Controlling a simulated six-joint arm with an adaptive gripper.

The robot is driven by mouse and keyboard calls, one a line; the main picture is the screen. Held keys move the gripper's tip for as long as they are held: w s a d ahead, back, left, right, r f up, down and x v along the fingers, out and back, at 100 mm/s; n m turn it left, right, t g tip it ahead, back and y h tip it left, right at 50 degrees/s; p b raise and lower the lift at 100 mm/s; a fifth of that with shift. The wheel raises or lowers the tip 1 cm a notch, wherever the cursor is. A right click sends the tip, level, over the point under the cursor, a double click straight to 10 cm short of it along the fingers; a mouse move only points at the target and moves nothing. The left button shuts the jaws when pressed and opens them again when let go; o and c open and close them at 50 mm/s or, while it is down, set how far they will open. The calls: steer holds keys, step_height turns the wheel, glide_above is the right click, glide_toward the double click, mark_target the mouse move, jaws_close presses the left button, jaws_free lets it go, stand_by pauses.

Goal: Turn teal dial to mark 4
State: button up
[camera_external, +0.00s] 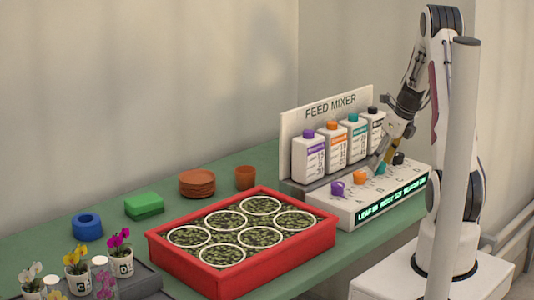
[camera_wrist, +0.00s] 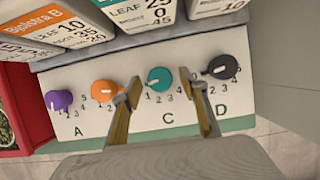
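The teal dial (camera_wrist: 159,79) is on the white panel above the letter C in the wrist view, with small printed numbers below it. A pale pointer mark shows on its left side; which number it matches I cannot tell. In the outside view the teal dial (camera_external: 381,169) is partly hidden by my gripper (camera_external: 386,155). My gripper (camera_wrist: 160,92) is open in the wrist view, one finger on each side of the teal dial with gaps; nothing is held. Whether the fingertips are level with the dial I cannot tell.
An orange dial (camera_wrist: 104,91) and a purple dial (camera_wrist: 58,100) are to the left; a black dial (camera_wrist: 223,67) is to the right, near the right finger. Bottles, including an orange-capped one (camera_external: 333,148), stand behind. A red tray (camera_external: 241,282) is left of the panel.

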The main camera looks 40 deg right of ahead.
steer(key=c, duration=0.9)
steer(key=shift+n, duration=0.3)
steer(key=n, duration=0.1)
steer(key=n+y, duration=0.1)
steer(key=n, duration=0.1)
steer(key=shift+d+n+y, duration=0.2)
steer(key=shift+n+y, duration=0.1)
steer(key=shift+w+d+n+g+y, duration=0.1)
steer(key=shift+n+g+y, duration=0.5)
steer(key=shift+n, duration=1.2)
steer(key=o, duration=1.1)
steer(key=shift+c, duration=0.2)
